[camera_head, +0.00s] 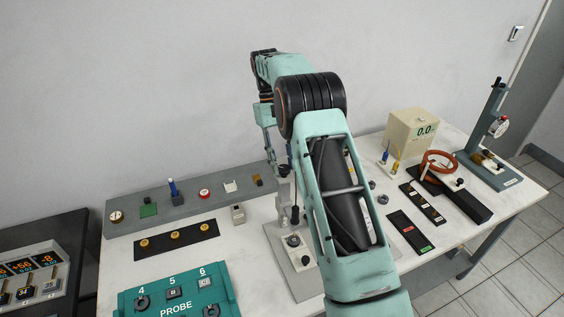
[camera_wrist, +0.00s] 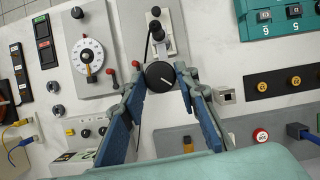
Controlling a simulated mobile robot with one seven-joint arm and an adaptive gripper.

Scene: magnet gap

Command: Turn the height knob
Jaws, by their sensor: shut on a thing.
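The round black knob (camera_wrist: 160,75) has a white pointer line and sits on top of a grey stand. In the wrist view it is between the two blue fingertips of my gripper (camera_wrist: 161,77), which touch its sides. The white line points toward the picture's lower right. The stand (camera_head: 284,200) shows in the head view on a grey base plate (camera_head: 291,277). My gripper (camera_head: 270,145) comes down to its top from behind, partly hidden by my arm.
A teal PROBE panel (camera_head: 170,296) stands at the front left. A grey strip with buttons (camera_head: 130,217) runs along the back. A white dial panel (camera_wrist: 88,75) is beside the stand. A beige readout box (camera_head: 410,133) stands to the right.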

